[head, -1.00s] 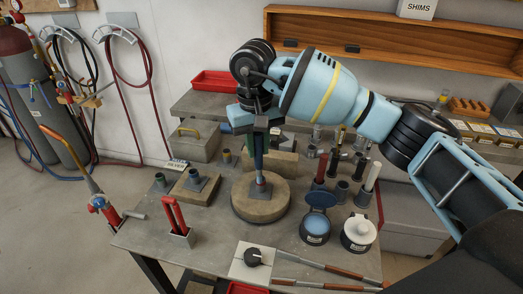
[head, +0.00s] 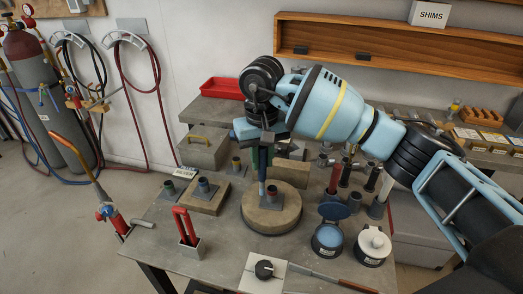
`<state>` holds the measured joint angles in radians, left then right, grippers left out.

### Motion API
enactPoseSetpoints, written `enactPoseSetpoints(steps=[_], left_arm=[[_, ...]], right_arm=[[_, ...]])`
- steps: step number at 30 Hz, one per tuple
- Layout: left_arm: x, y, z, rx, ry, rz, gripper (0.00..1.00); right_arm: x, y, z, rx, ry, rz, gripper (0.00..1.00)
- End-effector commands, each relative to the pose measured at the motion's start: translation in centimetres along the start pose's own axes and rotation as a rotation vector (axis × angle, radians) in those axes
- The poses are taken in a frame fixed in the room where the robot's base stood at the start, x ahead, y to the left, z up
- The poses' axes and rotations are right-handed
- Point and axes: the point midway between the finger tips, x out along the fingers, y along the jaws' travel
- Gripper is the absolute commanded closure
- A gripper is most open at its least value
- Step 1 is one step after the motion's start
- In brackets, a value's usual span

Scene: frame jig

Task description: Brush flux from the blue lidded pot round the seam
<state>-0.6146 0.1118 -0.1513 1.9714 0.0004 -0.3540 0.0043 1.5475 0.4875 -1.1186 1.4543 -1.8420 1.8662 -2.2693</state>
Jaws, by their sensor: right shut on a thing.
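My right gripper (head: 263,143) is shut on a slim, dark green and blue upright brush (head: 262,172) above the round tan block (head: 271,216). The brush's lower end is beside the left of a small pipe joint (head: 272,190) standing on the block; I cannot tell whether it touches. The seam is too small to make out. The blue pot (head: 327,241) stands right of the block with its blue lid (head: 333,211) tipped open behind it. My left gripper is not in view.
A white-lidded pot (head: 373,245) stands right of the blue pot. A red-handled tool (head: 185,226) stands in a holder at the front left, with a torch (head: 105,208) at the table's left edge. Upright tools crowd behind the pots.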

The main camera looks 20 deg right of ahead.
Motion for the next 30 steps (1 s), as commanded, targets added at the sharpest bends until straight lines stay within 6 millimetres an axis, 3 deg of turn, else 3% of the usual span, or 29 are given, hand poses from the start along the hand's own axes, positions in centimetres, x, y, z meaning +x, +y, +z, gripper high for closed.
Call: enactPoseSetpoints(steps=[6, 12, 30], left_arm=[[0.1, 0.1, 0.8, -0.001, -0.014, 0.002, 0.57], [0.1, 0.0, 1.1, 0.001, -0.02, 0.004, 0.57], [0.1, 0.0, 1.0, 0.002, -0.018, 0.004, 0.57]], right_arm=[[2.5, 0.0, 0.0, 0.0, -0.003, -0.001, 1.0], [3.6, 0.0, 0.0, 0.0, 0.0, 0.0, 1.0], [3.7, 0.0, 0.0, 0.0, 0.002, 0.0, 1.0]])
